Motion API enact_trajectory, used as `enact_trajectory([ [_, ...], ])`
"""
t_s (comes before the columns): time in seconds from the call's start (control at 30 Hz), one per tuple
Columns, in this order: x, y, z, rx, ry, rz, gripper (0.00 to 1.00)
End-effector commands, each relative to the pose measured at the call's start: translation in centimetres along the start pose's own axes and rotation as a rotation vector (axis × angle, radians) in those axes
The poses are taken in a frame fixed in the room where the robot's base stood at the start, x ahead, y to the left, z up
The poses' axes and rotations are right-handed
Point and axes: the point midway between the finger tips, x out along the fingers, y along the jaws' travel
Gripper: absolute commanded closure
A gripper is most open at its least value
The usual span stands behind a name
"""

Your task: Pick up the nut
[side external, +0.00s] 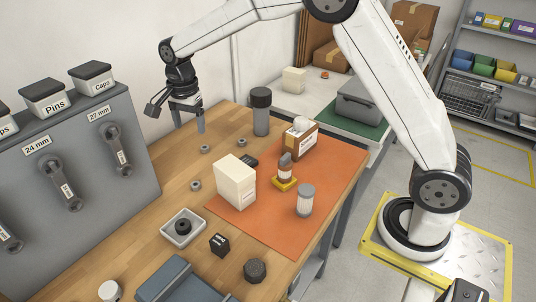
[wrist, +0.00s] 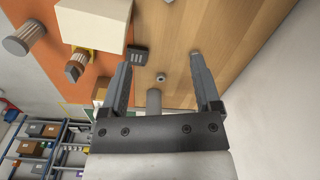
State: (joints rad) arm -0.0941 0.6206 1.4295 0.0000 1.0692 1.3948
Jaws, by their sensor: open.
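Several small grey ring-shaped nuts lie on the wooden bench top in the side external view: one (side external: 239,147) near the orange mat, one (side external: 205,149) left of it, and one (side external: 196,185) closer to the front. My gripper (side external: 188,121) is open and empty above the far left part of the bench, pointing down. In the wrist view my gripper (wrist: 163,62) has its fingers spread wide, and a single nut (wrist: 161,77) shows between them, lower down on the wood. I cannot tell for sure which nut that is.
A tall dark-capped cylinder (side external: 261,112) stands near the nuts. A black block (side external: 248,161) and a cream box (side external: 235,182) are on or by the orange mat (side external: 275,232). A grey rack (side external: 75,165) stands at left. Bare wood surrounds the nuts.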

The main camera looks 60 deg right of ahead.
Motion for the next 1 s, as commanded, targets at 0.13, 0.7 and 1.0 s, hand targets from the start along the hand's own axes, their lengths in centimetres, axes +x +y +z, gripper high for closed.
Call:
enact_trajectory([
  [0.13, 0.5, -1.1, 0.1, 0.066, -0.002, 0.011, 0.19],
  [0.7, 9.2, -1.7, 0.3, 0.139, -0.003, 0.027, 0.19],
  [1.0, 12.7, -1.7, 0.3, 0.138, -0.002, 0.023, 0.19],
])
